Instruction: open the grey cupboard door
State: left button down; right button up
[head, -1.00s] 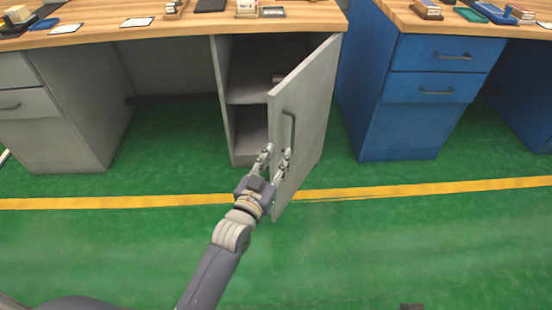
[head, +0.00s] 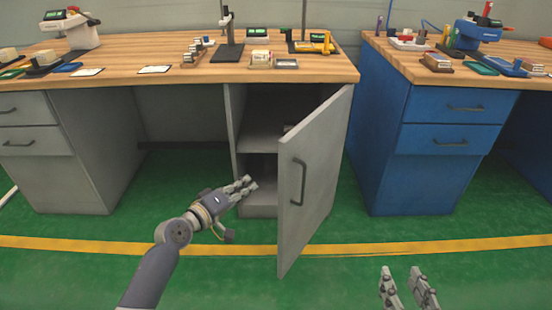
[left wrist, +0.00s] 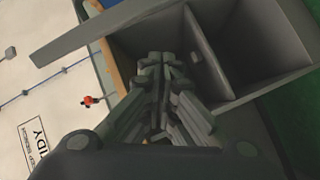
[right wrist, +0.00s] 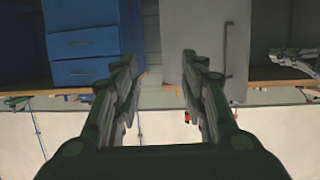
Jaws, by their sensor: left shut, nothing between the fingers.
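The grey cupboard door (head: 325,165) stands swung well open, its free edge towards me, with its bar handle (head: 298,183) on the visible face. In the right wrist view the door (right wrist: 205,30) and handle (right wrist: 229,50) appear upside down. My left gripper (head: 252,184) is shut and empty, left of the door in front of the cupboard opening, apart from the handle. In the left wrist view its fingers (left wrist: 160,62) point at the cupboard interior (left wrist: 225,50). My right gripper (head: 403,272) is open and empty at lower right, also seen in its wrist view (right wrist: 158,60).
The grey cupboard has a shelf (head: 262,137) and a small object inside that is hard to make out. A blue drawer cabinet (head: 425,150) stands right of the door. The wooden worktop (head: 120,60) carries several items. The green floor (head: 230,285) in front is clear.

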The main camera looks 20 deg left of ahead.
pick_arm(q)
jog(key=a+r+n+h+b, duration=0.2)
jog(key=a+r+n+h, duration=0.1)
jog(key=r, duration=0.4)
jog(key=w+d+h, duration=0.1)
jog(key=w+d, duration=0.6)
jog(key=d, duration=0.1)
jog(key=shift+w+d+r+b, duration=0.25)
jog(key=shift+d+b, duration=0.1)
jog(key=shift+b, duration=0.1)
pick_arm(e)
notch_tip(320, 180, up, 15)
jog(key=a+t+y, duration=0.1)
jog(key=t+y, duration=0.1)
jog(key=t, duration=0.6)
jog(key=shift+a+f+t+y, duration=0.15)
jog(key=shift+a+t+y, duration=0.15)
jog(key=shift+t, duration=0.1)
jog(key=shift+w+f, duration=0.1)
